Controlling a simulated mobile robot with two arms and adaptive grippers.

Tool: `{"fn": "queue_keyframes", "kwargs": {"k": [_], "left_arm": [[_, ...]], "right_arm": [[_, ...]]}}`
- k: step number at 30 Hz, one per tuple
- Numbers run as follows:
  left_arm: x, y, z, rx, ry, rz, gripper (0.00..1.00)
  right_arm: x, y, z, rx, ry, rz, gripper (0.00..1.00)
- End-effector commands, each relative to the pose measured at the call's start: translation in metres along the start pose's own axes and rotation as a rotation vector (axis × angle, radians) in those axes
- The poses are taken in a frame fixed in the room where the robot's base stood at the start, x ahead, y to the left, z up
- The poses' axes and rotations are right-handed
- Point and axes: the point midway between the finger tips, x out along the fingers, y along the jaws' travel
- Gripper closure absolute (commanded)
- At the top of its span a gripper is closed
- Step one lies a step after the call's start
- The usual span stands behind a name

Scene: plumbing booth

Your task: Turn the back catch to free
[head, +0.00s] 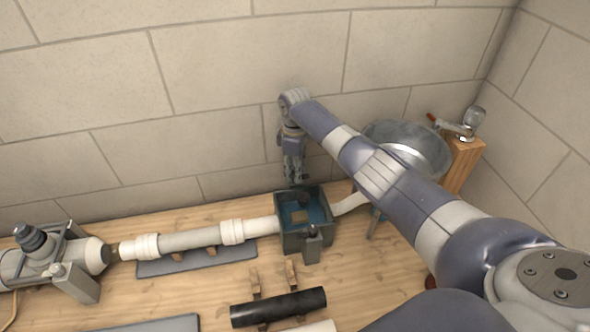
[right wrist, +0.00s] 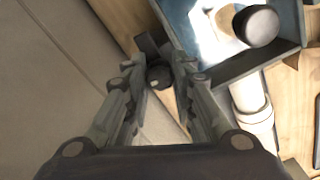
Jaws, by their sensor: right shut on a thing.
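The teal-grey box (head: 290,242) stands in the pipe line near the wall. Its front catch (head: 312,246) is a grey block with a dark knob on the near side. My right gripper (head: 296,180) points down at the box's back edge. In the right wrist view its fingers (right wrist: 160,82) are closed around the dark back catch (right wrist: 147,45), which has a small round knob between the fingertips. The fingers cover much of the catch, so its exact turn angle is hard to tell. My left gripper is not in view.
White pipe (head: 190,239) joins the box on its left and runs to a grey pump (head: 35,262). A metal bowl (head: 425,143) and a wooden post (head: 462,167) stand at the right. A black tube (head: 278,307) lies in front. The wall is close behind the gripper.

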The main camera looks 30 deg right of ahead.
Motion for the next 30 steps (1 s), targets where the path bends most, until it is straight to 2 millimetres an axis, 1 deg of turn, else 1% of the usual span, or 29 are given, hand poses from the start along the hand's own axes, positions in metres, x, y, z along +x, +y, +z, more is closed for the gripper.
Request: {"fn": "queue_keyframes", "kwargs": {"k": [9,23,24,26,27,30], "left_arm": [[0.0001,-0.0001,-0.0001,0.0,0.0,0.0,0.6],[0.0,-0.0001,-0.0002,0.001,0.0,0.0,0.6],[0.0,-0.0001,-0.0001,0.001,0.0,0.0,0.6],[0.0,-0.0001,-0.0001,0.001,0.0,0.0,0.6],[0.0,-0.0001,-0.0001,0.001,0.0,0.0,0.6],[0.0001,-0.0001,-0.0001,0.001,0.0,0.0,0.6]], "right_arm": [[-0.0013,0.0009,-0.0004,-0.093,0.002,0.002,1.0],[-0.0016,0.0012,-0.0005,-0.105,0.002,0.003,1.0],[-0.0017,0.0012,-0.0005,-0.105,0.002,0.004,0.72],[-0.0015,0.0011,-0.0005,-0.105,0.002,0.003,0.59],[-0.0014,0.001,-0.0004,-0.105,0.002,0.003,0.55],[-0.001,0.0008,-0.0002,-0.104,0.001,0.002,0.55]]}}
